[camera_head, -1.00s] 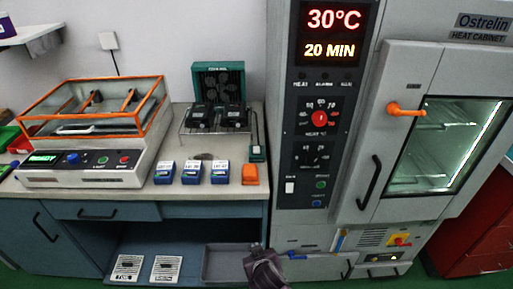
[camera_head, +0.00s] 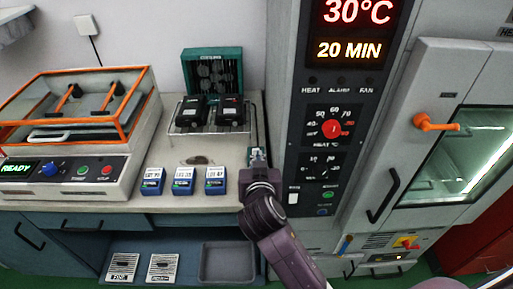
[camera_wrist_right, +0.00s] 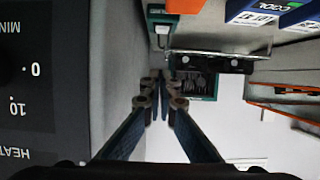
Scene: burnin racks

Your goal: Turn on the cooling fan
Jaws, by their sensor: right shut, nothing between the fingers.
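The green fan unit (camera_head: 212,54) with round grilles stands at the back of the counter, against the wall. It also shows in the right wrist view (camera_wrist_right: 211,81). A small green switch box (camera_wrist_right: 159,17) with a white rocker (camera_wrist_right: 162,29) lies near the counter's right edge. In the head view my right gripper mostly covers this box. My right gripper (camera_head: 258,154) is shut and empty, over or close to the box; I cannot tell if they touch. Its fingers (camera_wrist_right: 163,92) also show in the wrist view. My left gripper is not in view.
The tall heat cabinet (camera_head: 289,231) stands close on the right of my gripper. A wire rack (camera_head: 177,128) holds two black devices before the fan unit. Several blue boxes (camera_head: 183,181) stand in front. An orange-framed machine (camera_head: 66,195) is at left.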

